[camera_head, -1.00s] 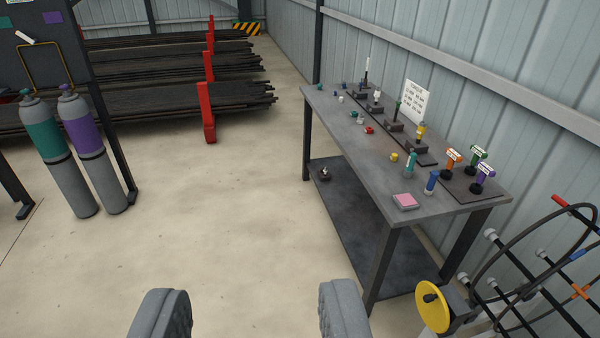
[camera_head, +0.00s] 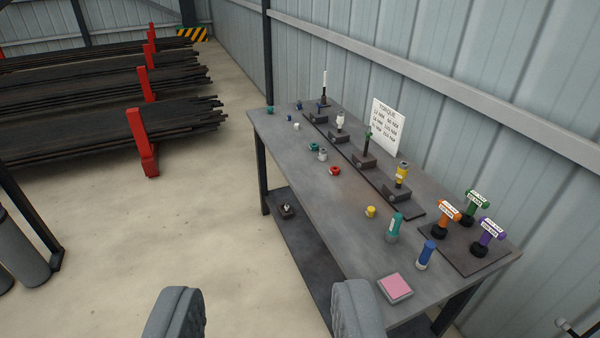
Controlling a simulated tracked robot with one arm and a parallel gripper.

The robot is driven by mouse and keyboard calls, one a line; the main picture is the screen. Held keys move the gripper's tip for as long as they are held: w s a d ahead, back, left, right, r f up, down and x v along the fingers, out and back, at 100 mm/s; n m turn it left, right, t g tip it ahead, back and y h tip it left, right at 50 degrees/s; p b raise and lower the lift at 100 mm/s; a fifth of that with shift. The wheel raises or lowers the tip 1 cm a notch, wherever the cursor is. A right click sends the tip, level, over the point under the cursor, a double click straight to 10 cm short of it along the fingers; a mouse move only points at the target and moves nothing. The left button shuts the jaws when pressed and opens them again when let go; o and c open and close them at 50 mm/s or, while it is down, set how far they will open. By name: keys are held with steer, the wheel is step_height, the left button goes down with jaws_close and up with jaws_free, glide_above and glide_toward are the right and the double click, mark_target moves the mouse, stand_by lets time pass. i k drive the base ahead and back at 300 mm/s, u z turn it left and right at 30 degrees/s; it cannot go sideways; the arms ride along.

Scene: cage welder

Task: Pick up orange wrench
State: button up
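The orange wrench (camera_head: 443,219) has a T-shaped top with a white label and a black base. It stands upright on a dark plate (camera_head: 466,256) at the right end of the grey workbench (camera_head: 300,175). A green wrench (camera_head: 473,208) and a purple wrench (camera_head: 486,235) of the same shape stand close beside it on the plate. My gripper (camera_head: 262,312) shows two grey fingers at the bottom of the view, wide apart and empty. It is to the left of the orange wrench and apart from it.
A teal cylinder (camera_head: 394,228), a blue cylinder (camera_head: 425,255) and a pink pad (camera_head: 395,287) stand near the orange wrench. A dark rail with several tools runs along the wall side, by a torque sign (camera_head: 386,125).

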mark_target(439, 231)
steer(key=z, duration=0.15)
steer(key=i, duration=1.2)
steer(key=z, duration=0.2)
